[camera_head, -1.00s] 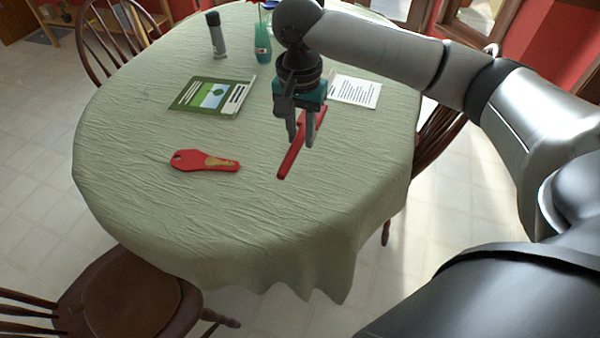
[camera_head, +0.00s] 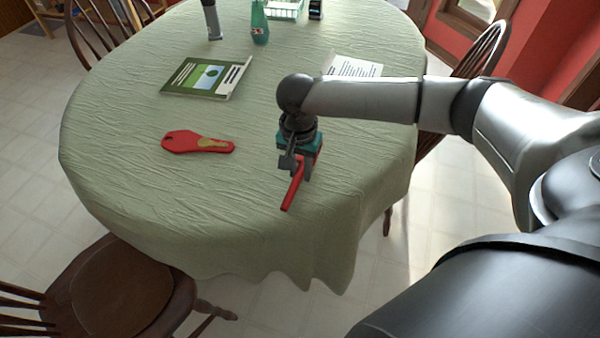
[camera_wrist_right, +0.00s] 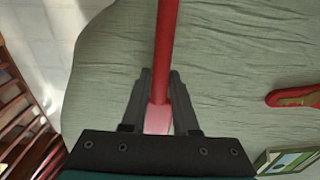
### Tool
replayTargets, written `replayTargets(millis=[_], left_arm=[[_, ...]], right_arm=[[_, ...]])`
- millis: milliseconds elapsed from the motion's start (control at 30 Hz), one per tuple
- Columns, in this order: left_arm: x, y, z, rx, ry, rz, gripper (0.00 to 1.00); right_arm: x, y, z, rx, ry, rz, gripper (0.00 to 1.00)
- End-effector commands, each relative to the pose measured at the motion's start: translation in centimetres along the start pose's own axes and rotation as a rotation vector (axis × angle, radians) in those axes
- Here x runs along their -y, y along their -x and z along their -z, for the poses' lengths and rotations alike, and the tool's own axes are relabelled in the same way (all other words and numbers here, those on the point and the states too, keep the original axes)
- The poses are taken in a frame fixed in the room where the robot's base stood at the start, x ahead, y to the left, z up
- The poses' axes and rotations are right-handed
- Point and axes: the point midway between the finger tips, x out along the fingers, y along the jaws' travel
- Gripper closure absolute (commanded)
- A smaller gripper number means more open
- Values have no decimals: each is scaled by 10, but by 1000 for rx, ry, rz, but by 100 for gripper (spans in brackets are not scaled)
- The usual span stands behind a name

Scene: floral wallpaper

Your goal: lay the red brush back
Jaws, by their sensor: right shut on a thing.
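The red brush (camera_head: 292,193) is a long, thin red bar in the head view, near the right front part of the table. My right gripper (camera_head: 298,174) is shut on it and points down. In the right wrist view the brush (camera_wrist_right: 167,40) runs away from between the two fingers (camera_wrist_right: 160,76), with a paler red part at the grip. The gripper and arm hide its far end in the head view. I cannot tell whether it touches the cloth. My left gripper is not in view.
A flat red paddle-shaped thing with a tan patch (camera_head: 197,143) lies left of the gripper on the cloth-covered table (camera_head: 190,200). A green book (camera_head: 207,78), a printed sheet (camera_head: 352,67) and a green bottle (camera_head: 260,24) are farther back. The front left cloth is clear.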

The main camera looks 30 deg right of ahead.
Motion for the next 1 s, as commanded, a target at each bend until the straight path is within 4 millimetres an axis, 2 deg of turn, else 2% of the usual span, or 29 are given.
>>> replayTargets(millis=[33, 200, 400, 433, 667, 1000], left_arm=[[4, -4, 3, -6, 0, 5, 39], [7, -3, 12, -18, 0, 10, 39], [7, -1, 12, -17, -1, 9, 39], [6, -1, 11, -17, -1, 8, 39], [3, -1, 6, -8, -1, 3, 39], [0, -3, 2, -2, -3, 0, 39]], right_arm=[[0, -6, 0, -1, 0, 1, 100], [1, -5, 0, -2, 1, 2, 100], [1, -8, 0, -1, 1, 2, 100], [1, -8, 0, -1, 1, 2, 68], [1, -8, 0, -1, 1, 1, 43], [0, -5, 1, -2, 0, 2, 42]])
